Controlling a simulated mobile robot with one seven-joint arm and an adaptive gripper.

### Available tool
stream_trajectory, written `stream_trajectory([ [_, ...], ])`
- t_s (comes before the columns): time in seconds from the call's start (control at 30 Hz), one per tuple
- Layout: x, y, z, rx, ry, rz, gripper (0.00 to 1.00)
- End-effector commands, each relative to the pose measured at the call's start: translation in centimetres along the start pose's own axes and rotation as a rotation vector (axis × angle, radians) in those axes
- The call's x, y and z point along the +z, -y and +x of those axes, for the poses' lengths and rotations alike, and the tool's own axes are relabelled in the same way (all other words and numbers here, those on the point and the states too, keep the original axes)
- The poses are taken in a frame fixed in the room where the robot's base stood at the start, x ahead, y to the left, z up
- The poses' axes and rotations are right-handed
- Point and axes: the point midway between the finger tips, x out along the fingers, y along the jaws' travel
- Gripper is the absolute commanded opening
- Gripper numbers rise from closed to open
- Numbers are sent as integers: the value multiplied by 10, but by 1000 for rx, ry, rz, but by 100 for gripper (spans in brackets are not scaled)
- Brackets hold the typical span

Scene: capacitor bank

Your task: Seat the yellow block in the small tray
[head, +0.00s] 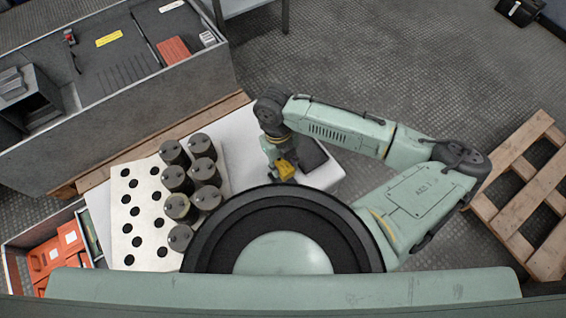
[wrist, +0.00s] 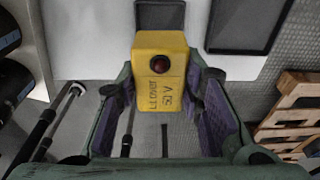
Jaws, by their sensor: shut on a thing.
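The yellow block (wrist: 161,85) has a dark red round spot and black lettering on it. My gripper (wrist: 163,92) is shut on the block, one finger on each side. In the head view, the block (head: 286,170) shows below my wrist, over the white table near its front right. In the wrist view, a small dark grey tray (wrist: 150,17) lies just beyond the block, which hides part of it. A larger dark tray (wrist: 240,22) lies to its right. The block appears held apart from the small tray; its height above the table is unclear.
Several dark capacitors (head: 204,172) stand on a white plate with holes (head: 130,205) left of my gripper. The white table (head: 236,150) is bare between them and my arm. A grey workbench (head: 120,110) is at upper left, and wooden pallets (head: 525,195) lie on the floor at right.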

Motion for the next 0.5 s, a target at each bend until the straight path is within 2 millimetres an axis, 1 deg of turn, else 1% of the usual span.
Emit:
stream_trajectory([
  [0.17, 2, 0, 12, 1, 0, 1, 0],
  [0.5, 7, 0, 43, 1, 0, 2, 0],
])
